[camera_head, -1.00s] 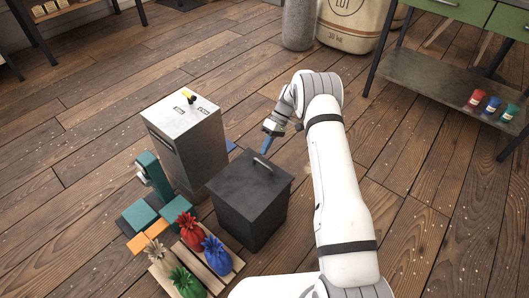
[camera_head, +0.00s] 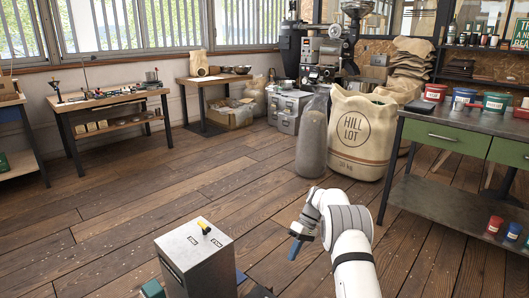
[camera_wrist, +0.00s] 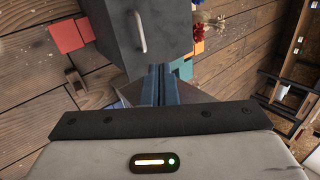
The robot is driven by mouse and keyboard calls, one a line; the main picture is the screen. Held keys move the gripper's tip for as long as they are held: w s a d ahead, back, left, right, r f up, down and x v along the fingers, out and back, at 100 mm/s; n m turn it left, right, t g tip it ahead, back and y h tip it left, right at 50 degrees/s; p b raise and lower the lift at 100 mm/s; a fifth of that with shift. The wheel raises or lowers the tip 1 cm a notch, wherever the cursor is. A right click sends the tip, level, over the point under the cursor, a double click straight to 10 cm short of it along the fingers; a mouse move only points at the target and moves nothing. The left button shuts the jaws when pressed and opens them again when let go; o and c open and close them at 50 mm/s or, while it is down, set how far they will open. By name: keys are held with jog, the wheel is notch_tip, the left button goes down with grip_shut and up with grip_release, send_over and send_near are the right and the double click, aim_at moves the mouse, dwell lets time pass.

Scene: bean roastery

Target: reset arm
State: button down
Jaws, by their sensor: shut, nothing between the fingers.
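My gripper (camera_head: 295,246) is in the lower middle of the head view, pointing down over the floor, right of a grey metal box (camera_head: 205,262) with a yellow-and-black switch on top. Its blue fingers also show in the wrist view (camera_wrist: 161,84), shut together with nothing between them. In the wrist view a dark box with a light handle (camera_wrist: 135,35) lies just beyond the fingers. Whether the fingers touch anything cannot be told, but they look apart from it.
A large Hill Lot sack (camera_head: 362,135) and a grey cylinder (camera_head: 312,135) stand behind my arm. A green-drawer bench (camera_head: 432,170) is at right, with cups on its shelf. Tables line the back left. The wooden floor (camera_head: 120,225) at left is clear.

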jog(key=s+d+r+m+t+h+p, duration=0.1)
jog(key=s+r+p, duration=0.35)
jog(key=r, duration=0.65)
jog(key=s+r+m+t+h+p, duration=0.1)
jog(key=s+r+m+p, duration=0.15)
jog(key=s+r, duration=0.6)
jog(key=s+d+r+m+t+h+p, duration=0.15)
jog(key=r+p, duration=0.35)
jog(key=r, duration=0.9)
jog(key=s+r+m+t+p, duration=0.1)
jog(key=s+r+p, duration=0.4)
jog(key=s, duration=0.7)
jog(key=s+d+r+m+t+h+p, duration=0.1)
jog(key=s+r+p, duration=0.4)
jog(key=s, duration=0.7)
notch_tip(320, 180, up, 2)
jog(key=shift+s+d+r+m+t, duration=0.15)
jog(key=shift+d+r+m+t, duration=0.15)
jog(key=shift+m+t, duration=0.6)
jog(key=shift+h, duration=0.25)
